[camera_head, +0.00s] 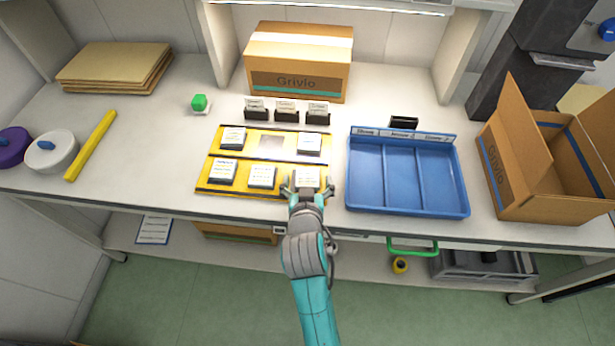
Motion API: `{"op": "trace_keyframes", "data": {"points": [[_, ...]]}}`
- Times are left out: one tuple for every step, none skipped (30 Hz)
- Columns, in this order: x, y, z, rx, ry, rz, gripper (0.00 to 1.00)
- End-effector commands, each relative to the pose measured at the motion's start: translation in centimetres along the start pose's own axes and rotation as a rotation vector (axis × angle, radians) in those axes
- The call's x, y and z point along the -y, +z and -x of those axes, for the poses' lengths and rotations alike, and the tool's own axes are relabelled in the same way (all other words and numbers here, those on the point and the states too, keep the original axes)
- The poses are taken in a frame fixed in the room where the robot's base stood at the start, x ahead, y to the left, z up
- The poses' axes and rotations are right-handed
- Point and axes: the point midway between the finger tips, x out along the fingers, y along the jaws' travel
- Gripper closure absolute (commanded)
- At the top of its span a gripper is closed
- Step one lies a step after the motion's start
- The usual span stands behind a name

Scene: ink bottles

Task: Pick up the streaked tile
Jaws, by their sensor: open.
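Several small pale tiles or blocks with dark markings sit on a yellow board in two rows. The front row has a left tile (222,171), a middle tile (262,177) and a right tile (306,178). The back row has a left tile (233,138), a grey flat square (271,147) and a right tile (309,144). The markings are too small to tell which tile is streaked. My gripper (306,190) is open at the near edge of the front right tile, its fingers at either side of that tile's near part. Contact cannot be told.
A blue three-compartment tray (460,195) stands right of the board, with an open cardboard box (540,205) beyond it. Three small card holders (286,114) and a closed carton (297,80) stand behind. The tabletop left of the board is mostly clear.

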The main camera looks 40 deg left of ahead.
Motion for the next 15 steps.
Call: {"op": "trace_keyframes", "data": {"points": [[-0.01, 0.01, 0.0, 0.0, 0.0, 0.0, 0.08], [-0.01, 0.01, 0.01, 0.0, 0.0, 0.0, 0.08], [-0.01, 0.02, 0.02, 0.0, 0.0, 0.0, 0.08], [-0.01, 0.02, 0.02, 0.0, 0.0, 0.0, 0.08], [-0.01, 0.02, 0.02, 0.0, 0.0, 0.0, 0.13], [-0.01, 0.02, 0.03, 0.0, 0.0, 0.0, 0.23], [-0.01, 0.03, 0.03, 0.0, 0.0, 0.0, 0.31], [-0.01, 0.03, 0.03, 0.0, 0.0, 0.0, 0.38], [-0.01, 0.03, 0.03, 0.0, 0.0, 0.0, 0.48], [-0.01, 0.03, 0.04, 0.0, 0.0, 0.0, 0.56], [-0.01, 0.03, 0.04, 0.0, 0.0, 0.0, 0.63], [-0.01, 0.03, 0.04, 0.001, 0.0, 0.0, 0.73], [-0.01, 0.04, 0.04, 0.001, 0.0, 0.0, 0.76], [-0.01, 0.04, 0.04, 0.001, 0.0, 0.0, 0.76], [-0.01, 0.01, 0.05, 0.0, 0.0, 0.0, 0.76]]}}
